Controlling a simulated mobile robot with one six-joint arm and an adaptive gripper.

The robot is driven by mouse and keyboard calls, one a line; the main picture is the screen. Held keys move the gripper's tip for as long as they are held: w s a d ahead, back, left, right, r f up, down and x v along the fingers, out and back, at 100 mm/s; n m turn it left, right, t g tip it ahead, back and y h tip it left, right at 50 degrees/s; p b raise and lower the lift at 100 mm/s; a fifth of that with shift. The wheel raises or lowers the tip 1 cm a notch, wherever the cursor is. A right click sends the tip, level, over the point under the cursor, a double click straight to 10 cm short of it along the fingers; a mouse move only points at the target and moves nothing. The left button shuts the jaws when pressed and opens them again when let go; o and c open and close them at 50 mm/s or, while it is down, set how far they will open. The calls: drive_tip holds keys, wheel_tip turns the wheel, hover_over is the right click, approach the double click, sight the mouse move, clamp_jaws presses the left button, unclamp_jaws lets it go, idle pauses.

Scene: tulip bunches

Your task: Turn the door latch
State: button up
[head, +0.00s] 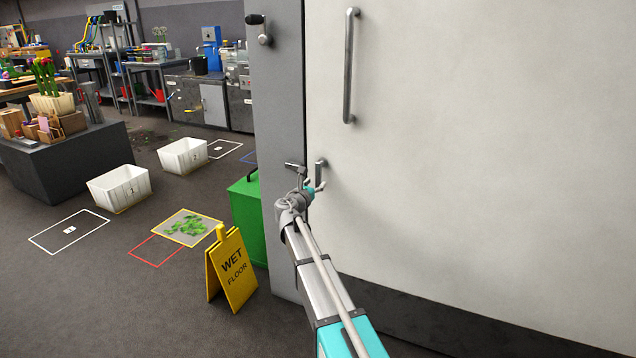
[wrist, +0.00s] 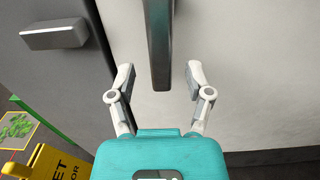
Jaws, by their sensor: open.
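A large pale door (head: 480,150) fills the right of the head view. A short, dark grey vertical latch bar (head: 320,172) is on it near its left edge. My gripper (head: 312,186) is at the bar's lower part. In the wrist view the bar (wrist: 160,40) comes down from the top edge, and its lower end lies between my two spread fingers (wrist: 159,72). Gaps show on both sides, so the fingers are open and not closed on it. I cannot tell how deep the bar sits between them.
A grey block (wrist: 55,34) juts from the grey door frame (head: 280,110) left of the bar. A long vertical handle (head: 349,65) is higher on the door. A green box (head: 247,215) and a yellow wet-floor sign (head: 231,270) stand left of my arm.

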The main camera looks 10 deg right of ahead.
drive_tip(key=v, duration=0.9)
drive_tip(key=shift+s, duration=0.15)
drive_tip(key=s+d+f+m+g+y, duration=0.2)
drive_tip(key=s+d+f+m+g, duration=0.15)
drive_tip(key=s+f+m, duration=0.35)
drive_tip(key=s+d+f+m+g+y, duration=0.1)
drive_tip(key=s+d+f+m+g, duration=0.3)
drive_tip(key=s+m, duration=0.6)
drive_tip(key=s+a+f+m+g+y, duration=0.35)
drive_tip(key=s+m, duration=0.25)
drive_tip(key=s, duration=0.2)
drive_tip(key=s+a+f+m+g+y, duration=0.3)
drive_tip(key=s+a+f+m+y, duration=0.15)
drive_tip(key=s, duration=0.35)
wheel_tip(320, 180, up, 38)
drive_tip(key=p, duration=3.7)
drive_tip(key=shift+d+m, duration=0.25)
drive_tip(key=shift+m, duration=0.2)
drive_tip(key=shift+f, duration=0.15)
